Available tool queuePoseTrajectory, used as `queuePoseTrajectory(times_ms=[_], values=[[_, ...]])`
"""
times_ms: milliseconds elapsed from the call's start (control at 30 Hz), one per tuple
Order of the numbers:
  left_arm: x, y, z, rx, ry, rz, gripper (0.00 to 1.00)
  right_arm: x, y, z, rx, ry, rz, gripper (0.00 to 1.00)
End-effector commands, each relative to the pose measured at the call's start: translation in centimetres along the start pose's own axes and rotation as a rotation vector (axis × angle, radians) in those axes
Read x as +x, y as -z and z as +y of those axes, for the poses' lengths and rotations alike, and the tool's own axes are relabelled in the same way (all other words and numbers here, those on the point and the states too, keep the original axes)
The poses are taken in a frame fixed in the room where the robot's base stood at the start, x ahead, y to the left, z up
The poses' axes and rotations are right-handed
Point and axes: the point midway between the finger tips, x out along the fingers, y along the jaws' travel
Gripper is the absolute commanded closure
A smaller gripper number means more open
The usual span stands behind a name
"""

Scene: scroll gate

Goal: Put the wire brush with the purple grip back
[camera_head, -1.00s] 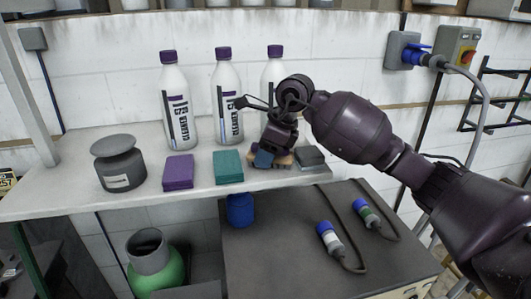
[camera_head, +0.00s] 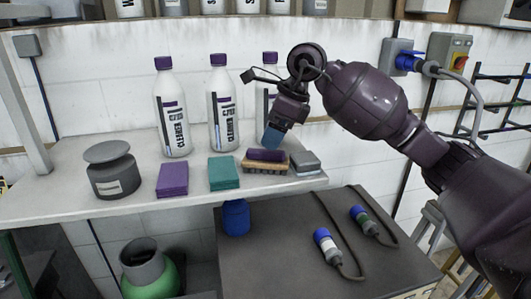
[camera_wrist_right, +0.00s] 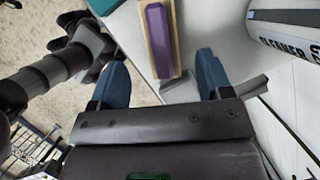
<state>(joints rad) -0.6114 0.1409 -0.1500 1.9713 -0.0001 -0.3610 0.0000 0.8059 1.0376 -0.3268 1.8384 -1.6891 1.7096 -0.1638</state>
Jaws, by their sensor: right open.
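The wire brush with the purple grip (camera_head: 266,156) lies on the white shelf (camera_head: 75,207), between the teal block and a grey block. It has a wooden body with bristles below. In the right wrist view the brush (camera_wrist_right: 160,40) shows just beyond the fingertips. My right gripper (camera_head: 272,138) is above and slightly behind the brush, with blue fingers pointing down. In the wrist view its fingers (camera_wrist_right: 160,70) are spread with nothing between them. My left gripper is not in view.
A teal block (camera_head: 223,173), a purple block (camera_head: 172,179) and a grey block (camera_head: 305,162) lie along the shelf's front. White cleaner bottles (camera_head: 222,105) stand behind. A dark grey pot (camera_head: 113,172) stands at left. A dark cabinet top (camera_head: 280,240) with cabled plugs lies below.

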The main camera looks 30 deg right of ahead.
Motion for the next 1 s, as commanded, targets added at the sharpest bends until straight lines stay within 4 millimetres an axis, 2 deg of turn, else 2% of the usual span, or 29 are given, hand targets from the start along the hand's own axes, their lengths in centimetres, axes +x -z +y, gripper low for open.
queuePoseTrajectory(times_ms=[100, 300, 1000], values=[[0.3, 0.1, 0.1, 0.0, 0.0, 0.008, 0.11, -2.0, 0.0, -0.1, 0.001, 0.003, -0.002, 0.28], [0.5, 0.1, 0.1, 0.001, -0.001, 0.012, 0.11, -4.0, 0.0, -0.1, 0.002, 0.001, 0.0, 0.28], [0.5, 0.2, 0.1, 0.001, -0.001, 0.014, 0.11, -4.4, 0.0, 0.0, 0.001, -0.001, 0.0, 0.28]])
